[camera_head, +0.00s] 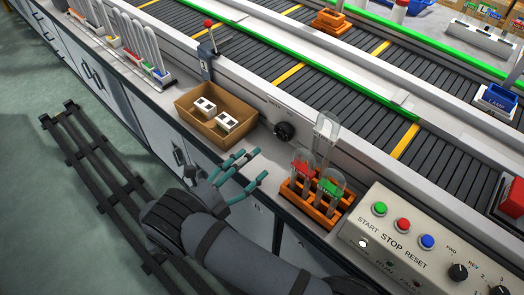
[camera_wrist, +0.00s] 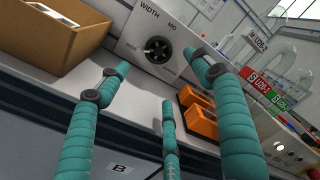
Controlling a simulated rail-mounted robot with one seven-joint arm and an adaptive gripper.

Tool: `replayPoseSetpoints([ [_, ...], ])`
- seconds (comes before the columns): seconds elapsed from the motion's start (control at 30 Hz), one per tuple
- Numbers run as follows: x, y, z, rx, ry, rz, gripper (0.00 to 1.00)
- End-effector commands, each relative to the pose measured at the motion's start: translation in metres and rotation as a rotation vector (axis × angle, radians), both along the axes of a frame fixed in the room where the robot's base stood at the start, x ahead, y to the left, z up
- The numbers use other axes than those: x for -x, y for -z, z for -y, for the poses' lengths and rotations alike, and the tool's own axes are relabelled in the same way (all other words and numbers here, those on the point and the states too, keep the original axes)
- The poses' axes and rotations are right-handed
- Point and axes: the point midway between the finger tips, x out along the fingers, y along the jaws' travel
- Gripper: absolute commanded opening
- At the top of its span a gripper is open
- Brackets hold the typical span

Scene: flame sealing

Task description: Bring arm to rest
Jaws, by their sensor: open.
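My gripper (camera_head: 246,170) has teal fingers spread apart with nothing between them. In the head view it is over the front edge of the workbench, between the cardboard box and the orange rack. The wrist view shows its fingers (camera_wrist: 168,105) apart, facing the grey panel with the WIDTH knob (camera_wrist: 157,50). That knob also shows in the head view (camera_head: 285,131). My arm reaches in from the bottom of the head view.
A cardboard box (camera_head: 187,104) with white blocks stands left of my gripper. An orange rack (camera_head: 316,204) with glass tubes and red and green labels stands right. Further right is a control panel (camera_head: 384,233). A red-tipped lever (camera_head: 208,36) rises behind the box, beside the conveyor (camera_head: 350,100).

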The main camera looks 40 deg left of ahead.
Motion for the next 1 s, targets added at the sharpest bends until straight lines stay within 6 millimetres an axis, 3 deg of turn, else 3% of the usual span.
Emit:
replayPoseSetpoints([
  [0.2, 0.011, 0.001, -0.001, 0.001, 0.000, 0.000, 0.65],
  [0.57, 0.007, 0.000, -0.001, 0.001, 0.001, 0.000, 0.65],
  [0.77, -0.019, -0.001, 0.003, 0.002, 0.003, 0.000, 0.65],
  [1.0, -0.066, -0.003, 0.007, 0.000, 0.002, 0.000, 0.65],
])
